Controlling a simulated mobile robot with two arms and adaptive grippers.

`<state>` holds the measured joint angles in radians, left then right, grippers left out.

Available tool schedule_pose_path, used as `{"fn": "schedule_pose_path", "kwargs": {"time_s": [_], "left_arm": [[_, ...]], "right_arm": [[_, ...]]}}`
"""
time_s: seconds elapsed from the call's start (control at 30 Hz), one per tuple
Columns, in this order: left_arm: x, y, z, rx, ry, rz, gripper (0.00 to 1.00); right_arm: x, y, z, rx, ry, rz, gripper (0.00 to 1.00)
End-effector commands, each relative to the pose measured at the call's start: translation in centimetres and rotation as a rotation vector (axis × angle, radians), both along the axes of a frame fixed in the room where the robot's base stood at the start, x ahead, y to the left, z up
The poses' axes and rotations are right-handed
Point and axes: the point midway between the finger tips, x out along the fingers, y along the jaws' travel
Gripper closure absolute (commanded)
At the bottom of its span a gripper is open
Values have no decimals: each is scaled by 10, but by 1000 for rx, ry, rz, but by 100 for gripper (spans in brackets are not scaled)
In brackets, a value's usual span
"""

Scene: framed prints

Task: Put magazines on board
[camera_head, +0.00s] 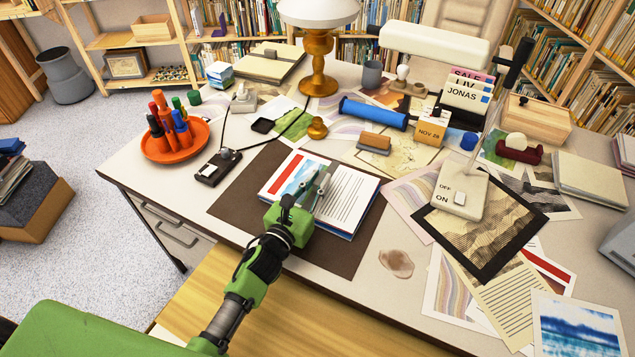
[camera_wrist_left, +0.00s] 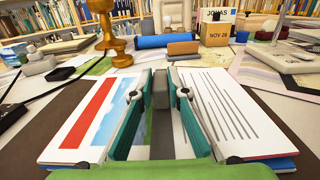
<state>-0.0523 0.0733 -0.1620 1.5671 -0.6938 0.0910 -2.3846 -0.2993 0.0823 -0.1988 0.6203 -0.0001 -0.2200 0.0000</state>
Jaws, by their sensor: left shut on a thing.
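A stack of open magazines (camera_head: 348,203) lies on the dark brown board (camera_head: 240,197) at the front of the desk. Its left page has a red stripe and a blue picture, its right page lines of text. My left gripper (camera_head: 314,190) is over the middle of the magazines, between the two pages. My right gripper is not in view.
An orange pen dish (camera_head: 175,155) and a black device (camera_head: 215,167) are on the left. A blue roller (camera_head: 374,113) and a brass lamp (camera_head: 318,65) stand behind. Loose prints and a black-framed picture (camera_head: 478,225) crowd the right. A stain (camera_head: 396,263) marks the front edge.

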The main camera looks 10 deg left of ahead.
Motion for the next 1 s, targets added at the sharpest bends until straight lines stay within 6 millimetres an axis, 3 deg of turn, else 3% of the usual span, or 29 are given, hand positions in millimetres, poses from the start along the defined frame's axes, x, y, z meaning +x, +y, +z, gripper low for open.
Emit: {"fn": "schedule_pose_path", "kwargs": {"time_s": [0.37, 0.4, 0.47, 0.9, 1.0], "left_arm": [[1, 0, -2, -1, -7, -2, 100], [0, 0, -4, 0, -1, 0, 83], [0, 0, -3, 0, -1, 0, 68], [0, 0, 3, 1, -1, 0, 68], [-15, 3, -1, 0, 2, 0, 68]], "right_arm": [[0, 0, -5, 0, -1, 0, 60], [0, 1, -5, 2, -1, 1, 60], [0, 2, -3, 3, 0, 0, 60], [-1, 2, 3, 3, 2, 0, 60], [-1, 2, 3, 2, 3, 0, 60]]}}
